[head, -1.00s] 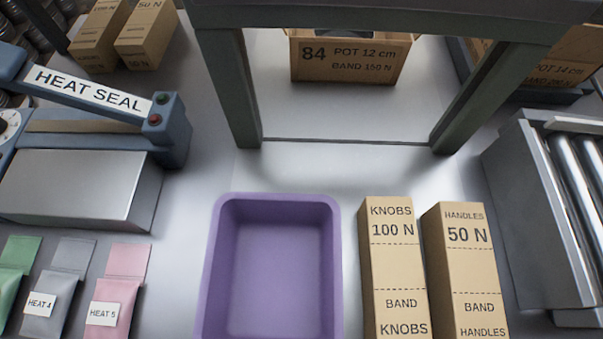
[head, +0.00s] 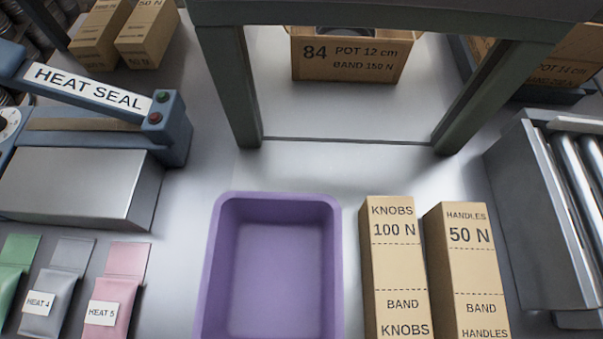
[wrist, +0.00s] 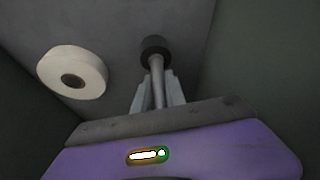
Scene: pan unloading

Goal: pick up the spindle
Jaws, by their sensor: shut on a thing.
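In the wrist view the spindle (wrist: 157,72) is a pale metal rod with a dark round cap at its far end. My gripper (wrist: 158,92) is shut on it, with one pale finger on each side of the rod. The cap sticks out past the fingertips. The near end of the rod is hidden behind the edge of the gripper body. Neither my gripper nor the spindle shows in the head view.
A white roll (wrist: 73,80) with a dark core is left of the spindle, apart from it. In the head view a purple bin (head: 277,268) looks empty, beside the knobs box (head: 392,265) and handles box (head: 465,270). A heat sealer (head: 80,185) stands left.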

